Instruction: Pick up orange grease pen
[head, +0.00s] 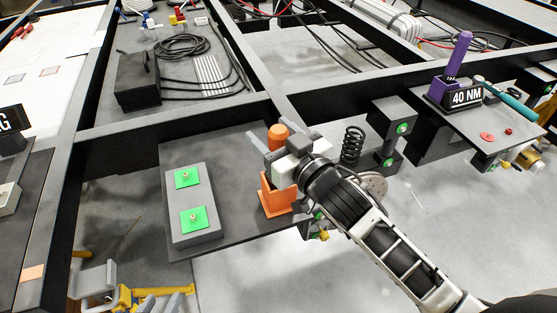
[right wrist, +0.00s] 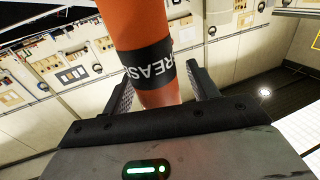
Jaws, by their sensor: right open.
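The orange grease pen (head: 278,135) stands upright in an orange holder (head: 277,198) on a dark plate in the head view. My right gripper (head: 268,146) is at the pen, over the holder, with its wrist and arm reaching in from the lower right. In the right wrist view, the pen (right wrist: 145,45) rises between the two open fingers (right wrist: 155,88), and a black band with white lettering shows on it. I cannot tell whether either finger touches it. The gripper hides part of the pen and holder in the head view. My left gripper is not in view.
A grey block (head: 203,228) with two green pads lies left of the holder. A black spring (head: 352,145) stands close to the right of my gripper. A purple tool in a "40 NM" holder (head: 465,97) is farther right. Dark frame beams surround the plate.

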